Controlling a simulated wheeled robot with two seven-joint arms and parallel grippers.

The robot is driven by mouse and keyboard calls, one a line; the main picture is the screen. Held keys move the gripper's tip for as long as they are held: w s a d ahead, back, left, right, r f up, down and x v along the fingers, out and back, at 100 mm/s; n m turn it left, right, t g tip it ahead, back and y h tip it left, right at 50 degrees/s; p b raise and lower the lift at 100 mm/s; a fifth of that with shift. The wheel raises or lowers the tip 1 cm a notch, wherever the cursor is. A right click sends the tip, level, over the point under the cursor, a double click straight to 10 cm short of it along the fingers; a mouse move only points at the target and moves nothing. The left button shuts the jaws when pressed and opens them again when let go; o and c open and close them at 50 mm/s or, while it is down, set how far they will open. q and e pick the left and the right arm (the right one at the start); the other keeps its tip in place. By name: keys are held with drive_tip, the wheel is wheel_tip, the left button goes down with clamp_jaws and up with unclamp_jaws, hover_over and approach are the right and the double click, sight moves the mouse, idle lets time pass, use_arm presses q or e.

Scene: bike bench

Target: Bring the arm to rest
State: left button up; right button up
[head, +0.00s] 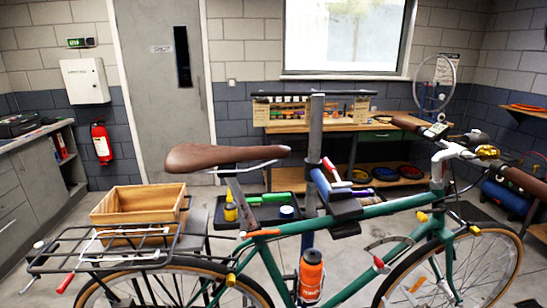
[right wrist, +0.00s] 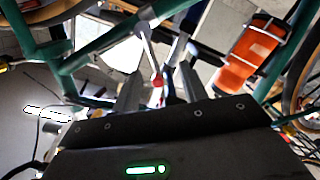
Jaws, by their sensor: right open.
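My right gripper (right wrist: 162,70) shows in the right wrist view as two grey fingers, apart, over a dark body. Its jaws are open. A red-tipped, pale lever shows between and beyond the fingers; I cannot tell whether they touch it. The green bike (head: 390,203) stands across the front of the head view; its tubes (right wrist: 95,50) also cross the wrist view. An orange bottle (head: 311,275) sits on the frame, and it shows right of the fingers in the wrist view (right wrist: 250,55). In the head view I cannot clearly separate my gripper from the dark clamp parts. My left gripper is not in view.
A repair stand post (head: 316,125) rises behind the bike. A brown saddle (head: 225,157) and a black rear rack (head: 60,262) stick out at left. A wooden crate (head: 135,203) and a black tray (head: 268,222) are behind. A workbench (head: 350,127) stands at the back wall.

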drive_tip(key=s+d+f+m+g+h, duration=0.1)
drive_tip(key=s+d+f+g, duration=0.1)
drive_tip(key=f, duration=0.8)
drive_tip(key=s+d+f+m+g+h, duration=0.1)
drive_tip(key=s+d+f+g, duration=0.15)
drive_tip(key=f, duration=0.75)
drive_tip(key=s+f+m+g, duration=0.1)
drive_tip(key=s+f+g, duration=0.4)
drive_tip(key=s+f, duration=0.9)
drive_tip(key=s+a+f+m+g, duration=0.1)
drive_tip(key=s+a+f+g, duration=0.35)
drive_tip(key=s+f, duration=0.9)
drive_tip(key=s+a+f+g, duration=0.1)
drive_tip(key=s+a, duration=0.3)
drive_tip(key=s, duration=0.3)
drive_tip(key=s+a+f+m+g+y, duration=0.1)
drive_tip(key=s+a+f, duration=0.1)
drive_tip(key=s+a, duration=0.3)
drive_tip(key=shift+s+a+f, duration=0.2)
drive_tip(key=shift+s+a, duration=0.05)
drive_tip(key=shift+s, duration=0.85)
